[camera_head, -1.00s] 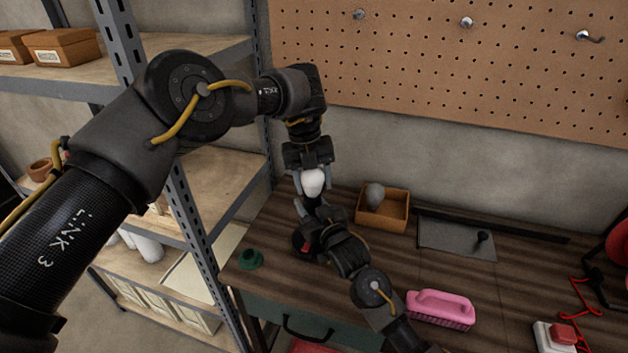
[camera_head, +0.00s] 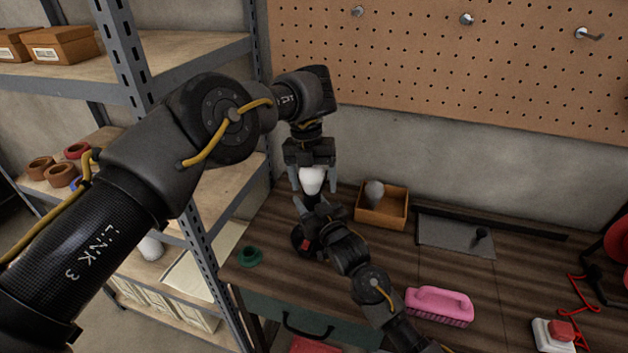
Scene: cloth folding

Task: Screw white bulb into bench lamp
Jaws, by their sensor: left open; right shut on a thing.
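The white bulb (camera_head: 312,181) stands upright, round end up, above the dark neck of the bench lamp. My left gripper (camera_head: 313,184) points down over the bulb, open, with one finger on each side of it. My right gripper (camera_head: 315,208) reaches up from the lower right and is shut on the dark lamp part just below the bulb. The lamp's dark base (camera_head: 303,240) with a red patch shows partly behind my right arm. The joint between bulb and socket is mostly hidden by the fingers.
A wooden box (camera_head: 382,221) holding a grey bulb stands right of the lamp. A green ring-like object (camera_head: 249,256) lies left. A pink brush (camera_head: 440,304), grey mat (camera_head: 452,235) and red button box (camera_head: 555,335) lie to the right. A metal shelf (camera_head: 190,215) stands close at left.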

